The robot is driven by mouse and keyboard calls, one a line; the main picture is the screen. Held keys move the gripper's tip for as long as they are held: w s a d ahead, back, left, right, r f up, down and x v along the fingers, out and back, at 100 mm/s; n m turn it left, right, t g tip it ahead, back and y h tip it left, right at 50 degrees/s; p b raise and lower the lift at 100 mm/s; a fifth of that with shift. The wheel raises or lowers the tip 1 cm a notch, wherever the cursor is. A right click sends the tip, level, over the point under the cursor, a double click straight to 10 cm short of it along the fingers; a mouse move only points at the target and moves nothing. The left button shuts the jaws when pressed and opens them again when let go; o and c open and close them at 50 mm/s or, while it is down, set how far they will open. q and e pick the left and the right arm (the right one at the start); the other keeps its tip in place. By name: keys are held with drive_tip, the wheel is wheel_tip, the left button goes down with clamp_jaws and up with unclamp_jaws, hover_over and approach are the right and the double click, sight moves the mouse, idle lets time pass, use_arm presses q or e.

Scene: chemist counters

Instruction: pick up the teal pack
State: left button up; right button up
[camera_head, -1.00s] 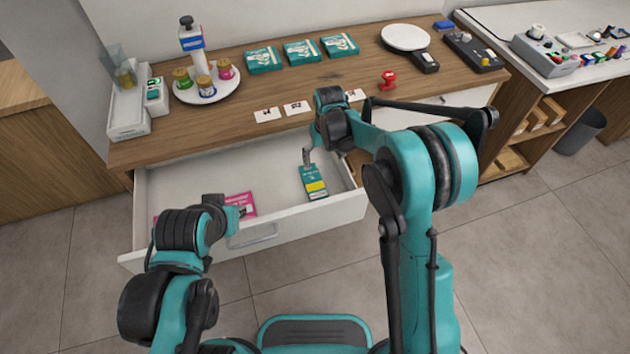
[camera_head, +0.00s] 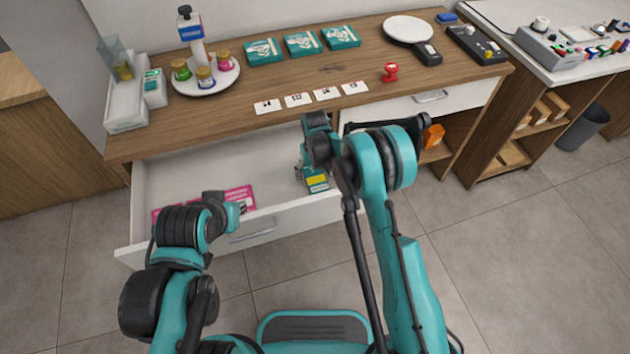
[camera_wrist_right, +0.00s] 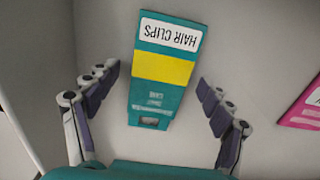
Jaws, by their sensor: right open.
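The teal pack (camera_head: 317,183), with a yellow band, lies in the open white drawer near its right side, partly hidden by my right gripper. In the right wrist view the teal pack (camera_wrist_right: 161,70) shows a white label reading "HAIR CLIPS". My right gripper (camera_head: 304,174) is above the pack inside the drawer. In the wrist view its fingers (camera_wrist_right: 158,100) are spread apart on both sides of the pack, not touching it. My left arm reaches the drawer's front left; its gripper (camera_head: 240,207) is small and its jaws are unclear.
The open drawer (camera_head: 190,165) also holds a pink pack (camera_head: 238,195), partly behind my left arm; it also shows in the wrist view (camera_wrist_right: 305,108). The wooden counter (camera_head: 340,80) above carries several teal boxes, cards, a round tray of jars and a red stamp (camera_head: 390,72).

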drive_tip(key=shift+r, duration=0.1)
drive_tip(key=c, duration=1.2)
